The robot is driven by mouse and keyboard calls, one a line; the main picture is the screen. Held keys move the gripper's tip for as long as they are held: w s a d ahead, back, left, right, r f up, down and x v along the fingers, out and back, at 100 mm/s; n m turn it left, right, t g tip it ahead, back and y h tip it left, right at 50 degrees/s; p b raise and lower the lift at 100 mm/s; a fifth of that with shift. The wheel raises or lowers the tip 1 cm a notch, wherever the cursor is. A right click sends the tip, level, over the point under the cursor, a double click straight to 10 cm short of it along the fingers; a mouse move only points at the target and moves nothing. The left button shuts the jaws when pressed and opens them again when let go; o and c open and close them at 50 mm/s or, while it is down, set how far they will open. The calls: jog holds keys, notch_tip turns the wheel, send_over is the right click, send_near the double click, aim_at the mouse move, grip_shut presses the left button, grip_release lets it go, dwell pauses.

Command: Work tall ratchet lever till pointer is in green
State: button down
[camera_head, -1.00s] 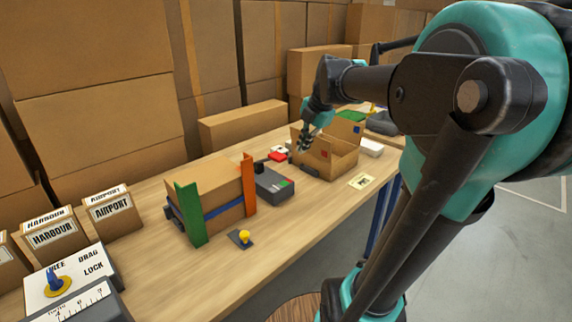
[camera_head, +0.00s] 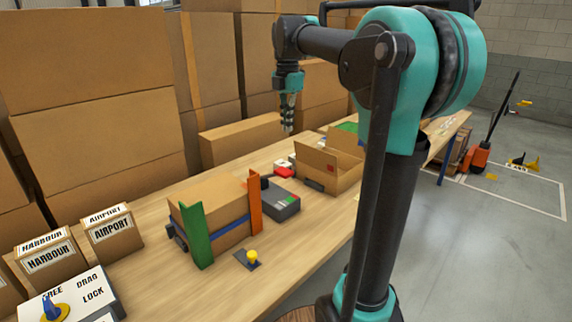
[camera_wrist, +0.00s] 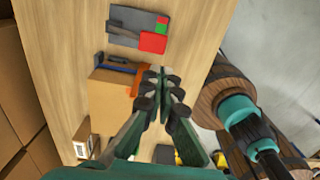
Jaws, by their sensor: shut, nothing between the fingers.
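A tall black lever (camera_head: 499,112) leans up from an orange base (camera_head: 480,156) on the floor at the right back. A grey box-shaped device (camera_head: 284,200) on the bench has a dark stub and small green and red patches; it also shows in the wrist view (camera_wrist: 122,30) with a dark bar. I cannot make out a pointer on either.
A carton (camera_head: 222,220) with a blue strap stands between green and orange corner posts. An open carton (camera_head: 345,180) stands behind the grey device. Tall cardboard stacks (camera_head: 95,90) line the back. Floor at the right is mostly clear.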

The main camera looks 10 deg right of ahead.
aim_at(290, 174)
jog(key=shift+f, duration=0.1)
notch_tip(290, 174, down, 14)
jog(key=shift+r, duration=0.1)
dwell(0.5)
jog(key=shift+s+d+f+t+y, duration=0.25)
jog(key=shift+s+f+t, duration=0.1)
jog(key=shift+f, duration=0.2)
jog(key=shift+s+d+f+t+y, duration=0.2)
jog(key=shift+s+f+t+y, duration=0.1)
jog(key=shift+f, duration=0.2)
notch_tip(290, 174, down, 6)
jog(key=s+d+t+y, duration=0.1)
jog(key=s+t, duration=0.1)
jog(key=shift+d+r, duration=0.15)
jog(key=shift+r, duration=0.05)
jog(key=shift+y, duration=0.25)
